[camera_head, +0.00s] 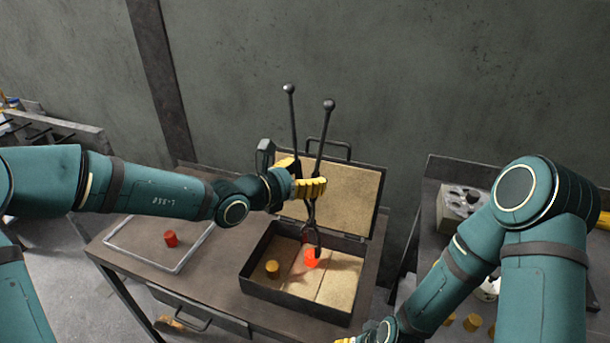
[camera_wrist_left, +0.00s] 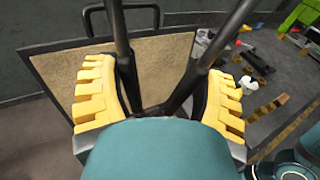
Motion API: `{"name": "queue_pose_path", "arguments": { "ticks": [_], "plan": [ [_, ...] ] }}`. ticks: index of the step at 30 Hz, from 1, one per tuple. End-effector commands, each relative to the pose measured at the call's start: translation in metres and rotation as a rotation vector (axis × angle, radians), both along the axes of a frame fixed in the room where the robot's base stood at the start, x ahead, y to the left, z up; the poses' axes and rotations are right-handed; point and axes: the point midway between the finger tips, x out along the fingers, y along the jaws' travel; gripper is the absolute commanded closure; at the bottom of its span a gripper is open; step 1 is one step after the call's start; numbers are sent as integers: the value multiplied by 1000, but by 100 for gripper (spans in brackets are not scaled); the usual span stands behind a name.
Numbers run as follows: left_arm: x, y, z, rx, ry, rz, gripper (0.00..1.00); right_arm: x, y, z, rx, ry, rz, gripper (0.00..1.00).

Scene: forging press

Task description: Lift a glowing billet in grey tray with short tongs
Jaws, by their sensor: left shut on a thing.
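My left gripper (camera_head: 308,188) is shut on the short tongs (camera_head: 318,150), dark metal with two ball-ended handles pointing up. In the left wrist view the yellow finger pads (camera_wrist_left: 95,90) press from both sides on the tongs' handles (camera_wrist_left: 205,55). The tongs' lower end is down in an open dark box, at the glowing orange-red billet (camera_head: 311,259). I cannot tell whether the tongs grip it. A flat grey-rimmed tray (camera_head: 128,254) on the left holds a duller red billet (camera_head: 171,239). My right gripper (camera_head: 345,341) barely shows at the bottom edge.
The tan-lined box (camera_head: 290,297) has its lid (camera_head: 352,198) standing open behind, and holds a yellow cylinder (camera_head: 272,268). Part of another red piece shows behind the tongs. A second table (camera_head: 425,225) stands at the right. The wall is close behind.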

Motion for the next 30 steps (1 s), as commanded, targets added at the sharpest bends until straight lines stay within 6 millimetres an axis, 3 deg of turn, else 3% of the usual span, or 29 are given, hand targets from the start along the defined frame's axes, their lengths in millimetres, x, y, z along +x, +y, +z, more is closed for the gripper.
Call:
{"name": "queue_pose_path", "arguments": {
  "ticks": [30],
  "plan": [
    [1,-1,-31,-1,-4,0,40,1,-3,-31,-5,2,-8,53]
  ]
}}
